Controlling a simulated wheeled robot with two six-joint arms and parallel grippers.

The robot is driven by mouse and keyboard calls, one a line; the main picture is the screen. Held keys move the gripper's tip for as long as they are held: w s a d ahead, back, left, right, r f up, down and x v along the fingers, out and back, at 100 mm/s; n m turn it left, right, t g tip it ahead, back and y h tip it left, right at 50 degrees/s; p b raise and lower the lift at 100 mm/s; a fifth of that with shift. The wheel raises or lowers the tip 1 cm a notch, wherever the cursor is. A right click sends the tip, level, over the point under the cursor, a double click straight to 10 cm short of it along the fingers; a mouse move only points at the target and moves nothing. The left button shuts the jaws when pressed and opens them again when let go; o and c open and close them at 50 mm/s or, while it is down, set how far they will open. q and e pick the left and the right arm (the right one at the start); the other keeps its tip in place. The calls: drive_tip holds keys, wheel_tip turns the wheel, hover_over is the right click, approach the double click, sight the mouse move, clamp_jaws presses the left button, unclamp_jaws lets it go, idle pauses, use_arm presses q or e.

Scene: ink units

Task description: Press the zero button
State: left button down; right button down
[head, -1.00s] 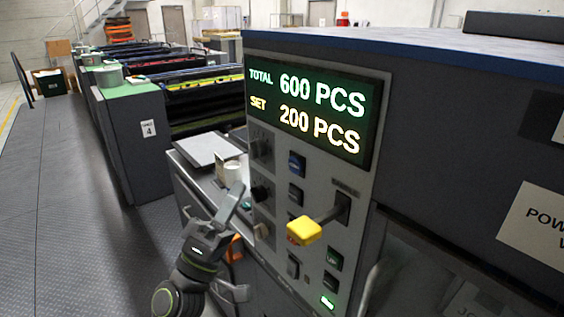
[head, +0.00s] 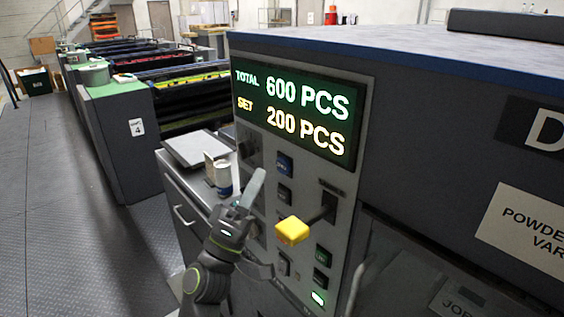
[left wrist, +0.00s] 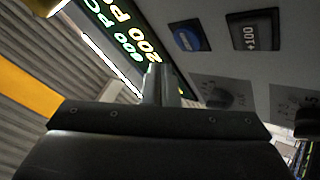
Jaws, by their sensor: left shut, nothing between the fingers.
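A control panel (head: 262,150) stands in front of me, with a display reading TOTAL 600 PCS and SET 200 PCS. A blue button (head: 284,163) sits just below the display; its label is too small to read. The blue button also shows in the left wrist view (left wrist: 188,37), beside a black button marked +100 (left wrist: 253,31). My left gripper (head: 258,178) is shut and empty, its fingertips left of and slightly below the blue button in the head view. In the left wrist view the fingers (left wrist: 162,82) appear apart from the button. My right gripper is not in view.
A lever with a yellow knob (head: 292,231) sticks out of the panel, right of my left gripper. Dark knobs and more buttons are on the panel. A side counter (head: 185,187) holds a cup (head: 222,178). Open floor lies to the left.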

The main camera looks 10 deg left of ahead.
sight(283, 166)
use_arm(q)
drive_tip(key=shift+w+d+b, duration=0.3)
drive_tip(key=shift+w+d, duration=0.4)
drive_tip(key=shift+w, duration=0.25)
idle(1.2)
drive_tip(key=shift+w+d+b, duration=0.25)
drive_tip(key=shift+w+b, duration=0.1)
drive_tip(key=shift+b, duration=0.05)
